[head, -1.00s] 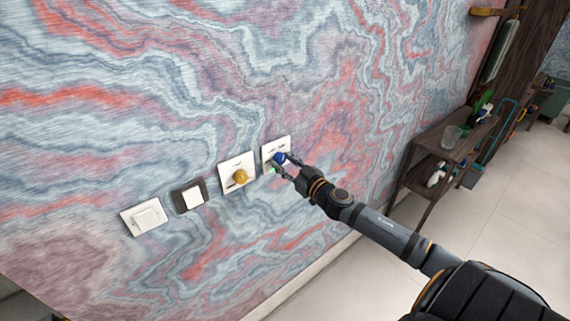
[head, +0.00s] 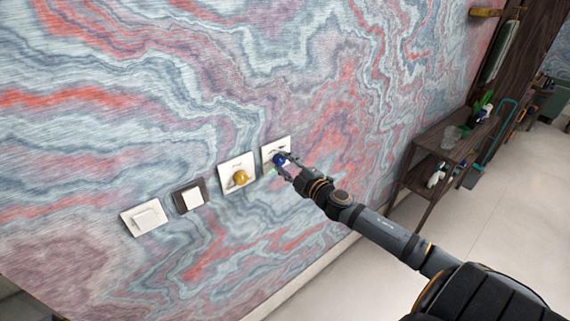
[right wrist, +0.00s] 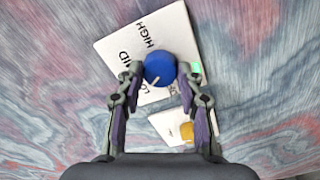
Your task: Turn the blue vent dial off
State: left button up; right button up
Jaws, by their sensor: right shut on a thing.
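The blue vent dial (head: 279,159) sits on a white wall plate (head: 270,147), the rightmost in the row. In the right wrist view the dial (right wrist: 160,68) has a white pointer mark at its lower left edge, near a partly covered label starting "LO". The words MID and HIGH show on the plate (right wrist: 118,46), and a small green light glows beside the dial. My right gripper (head: 283,166) is shut on the dial; its fingertips (right wrist: 161,80) are on either side of it. My left gripper is not in view.
To the left along the wall are a plate with a yellow knob (head: 239,178), a dark-framed switch (head: 189,195) and a white switch (head: 145,217). A dark shelf (head: 440,155) stands further right. The wall around the plates is clear.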

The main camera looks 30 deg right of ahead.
jog(key=n, duration=0.5)
jog(key=shift+n+p, duration=0.3)
jog(key=shift+p, duration=0.1)
jog(key=n+p, duration=0.1)
jog(key=n, duration=0.4)
jog(key=shift+n, duration=0.4)
jog(key=shift+f, duration=0.1)
jog(key=o, duration=1.2)
